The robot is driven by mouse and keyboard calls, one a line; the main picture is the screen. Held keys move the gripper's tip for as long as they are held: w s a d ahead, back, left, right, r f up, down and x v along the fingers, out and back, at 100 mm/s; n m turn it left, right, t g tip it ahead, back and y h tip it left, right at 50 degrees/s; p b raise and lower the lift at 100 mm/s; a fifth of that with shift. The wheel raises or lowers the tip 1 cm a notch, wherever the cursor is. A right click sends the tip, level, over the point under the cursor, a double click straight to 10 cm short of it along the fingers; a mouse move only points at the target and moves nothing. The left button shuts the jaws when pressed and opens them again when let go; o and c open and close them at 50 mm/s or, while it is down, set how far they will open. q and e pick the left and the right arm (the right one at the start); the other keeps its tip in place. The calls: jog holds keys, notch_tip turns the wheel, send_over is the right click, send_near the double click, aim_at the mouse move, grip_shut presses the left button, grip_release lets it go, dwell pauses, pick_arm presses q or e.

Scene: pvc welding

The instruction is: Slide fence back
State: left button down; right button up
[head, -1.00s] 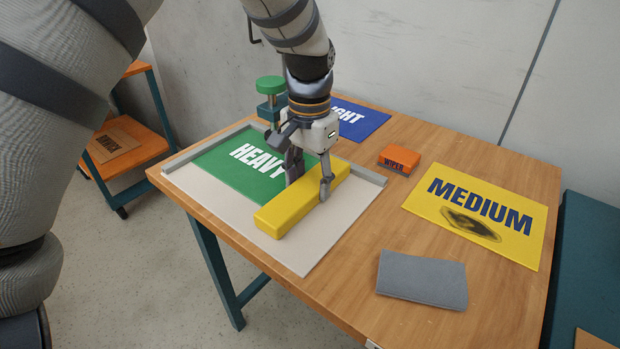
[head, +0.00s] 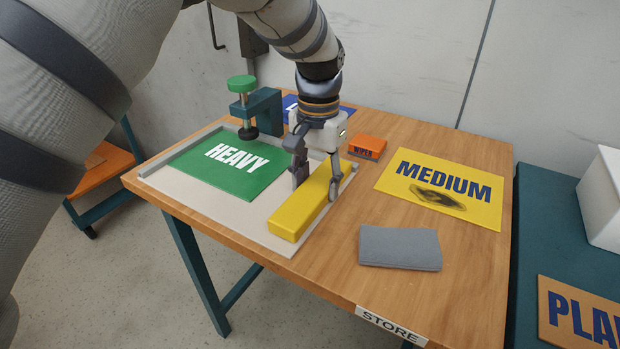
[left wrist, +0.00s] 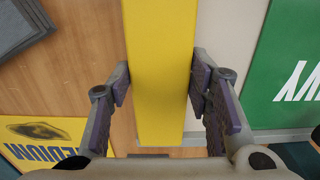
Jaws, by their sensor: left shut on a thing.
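The yellow bar, which I take to be the fence (head: 300,212), lies along the right edge of the beige board (head: 215,208). My left gripper (head: 316,188) is shut across it, one finger on each side. In the left wrist view the fence (left wrist: 159,70) runs between the fingers (left wrist: 160,85), with wood on its left and beige board on its right. The green HEAVY sheet (head: 225,163) lies flat on the board, apart from the fence by a beige strip. My right gripper is not in view.
A teal clamp with a green knob (head: 242,84) stands at the board's back. An orange WIPER block (head: 367,146), a yellow MEDIUM sheet (head: 450,190) and a grey cloth (head: 400,247) lie to the right. Bare wood lies between them and the fence.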

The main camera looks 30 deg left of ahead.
aim_at(317, 185)
pick_arm(q)
jog(key=c, duration=0.8)
grip_release()
notch_tip(317, 185, up, 12)
jog(key=shift+r, duration=0.1)
